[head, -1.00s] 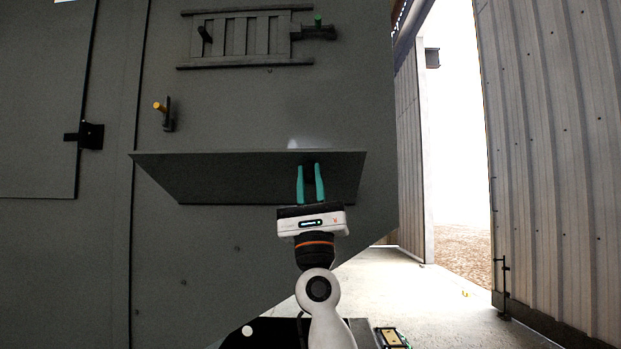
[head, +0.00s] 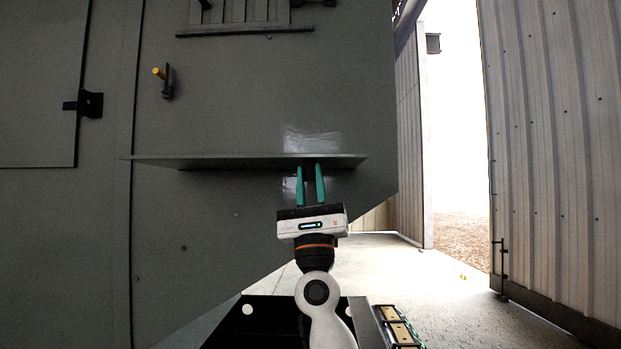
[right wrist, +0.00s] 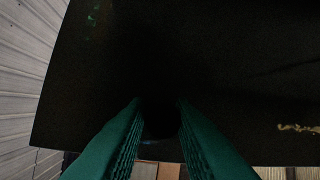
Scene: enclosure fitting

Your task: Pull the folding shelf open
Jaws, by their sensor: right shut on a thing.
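The folding shelf (head: 230,161) is a dark grey panel on the cabinet wall. In the head view it shows nearly edge-on, close to level, as a thin strip. My right gripper (head: 309,167) comes up from below, its green fingers at the shelf's front edge right of its middle. In the right wrist view the fingers (right wrist: 158,100) flank a dark part against the dark shelf face (right wrist: 100,80); what they grip is too dark to make out clearly. My left gripper is not in view.
The cabinet wall (head: 220,100) carries a yellow-tipped handle (head: 159,73) above the shelf and a dark latch (head: 90,104) at left. A slatted vent (head: 240,12) is above. A corrugated door (head: 550,150) stands at right, with open floor (head: 390,270) before it.

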